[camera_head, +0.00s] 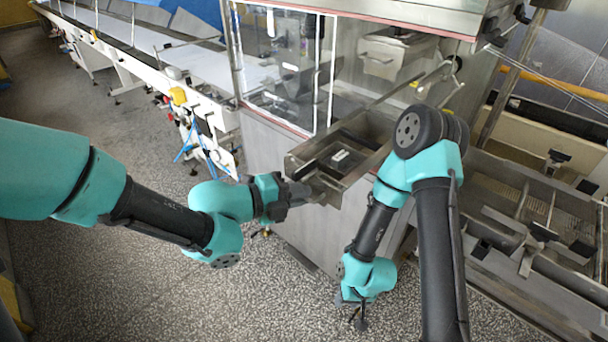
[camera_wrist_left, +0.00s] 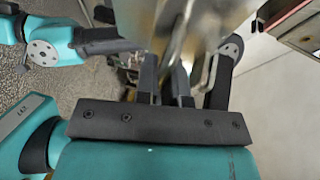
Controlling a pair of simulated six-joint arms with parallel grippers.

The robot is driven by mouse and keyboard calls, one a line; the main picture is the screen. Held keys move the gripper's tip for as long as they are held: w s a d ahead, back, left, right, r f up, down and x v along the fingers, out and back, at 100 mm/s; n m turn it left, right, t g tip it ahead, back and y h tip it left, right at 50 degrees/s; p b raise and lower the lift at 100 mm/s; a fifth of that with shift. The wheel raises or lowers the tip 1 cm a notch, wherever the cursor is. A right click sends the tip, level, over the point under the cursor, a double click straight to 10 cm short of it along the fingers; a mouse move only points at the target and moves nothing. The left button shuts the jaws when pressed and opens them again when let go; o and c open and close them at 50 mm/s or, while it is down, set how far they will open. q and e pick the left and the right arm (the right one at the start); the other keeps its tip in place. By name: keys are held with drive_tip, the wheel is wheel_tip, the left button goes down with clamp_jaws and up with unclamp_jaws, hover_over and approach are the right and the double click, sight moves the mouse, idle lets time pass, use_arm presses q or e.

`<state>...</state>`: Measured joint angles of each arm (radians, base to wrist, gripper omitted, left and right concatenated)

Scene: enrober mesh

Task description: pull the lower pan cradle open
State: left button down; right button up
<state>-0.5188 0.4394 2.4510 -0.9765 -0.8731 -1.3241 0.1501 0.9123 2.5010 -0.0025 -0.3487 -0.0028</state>
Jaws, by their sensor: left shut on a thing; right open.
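The lower pan cradle (camera_head: 298,165) is a steel, drawer-like frame that juts out of the machine's front in the head view, with a dark interior and a small pale item inside. My left gripper (camera_head: 304,191) is at its front face and shut on the cradle's handle; the fingers partly hide the handle. In the left wrist view, my left gripper's dark fingers (camera_wrist_left: 172,88) reach to a blurred metal part. My right gripper (camera_head: 358,312) is open and empty, pointing down over the floor, apart from the cradle.
The enrober's clear window (camera_head: 285,70) and steel housing (camera_head: 380,75) stand behind the cradle. A white conveyor (camera_head: 190,50) runs off to the upper left. Another metal bed (camera_head: 530,215) lies at the right. Speckled floor (camera_head: 210,300) is free in front.

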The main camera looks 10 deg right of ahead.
use_arm(q)
drive_tip(key=shift+s+a, duration=0.55)
drive_tip(key=shift+a, duration=0.3)
drive_tip(key=shift+s+a, duration=0.55)
drive_tip(key=shift+a, duration=0.25)
drive_tip(key=c, duration=1.6)
unclamp_jaws()
drive_tip(key=shift+a, duration=0.1)
drive_tip(key=shift+o, duration=0.3)
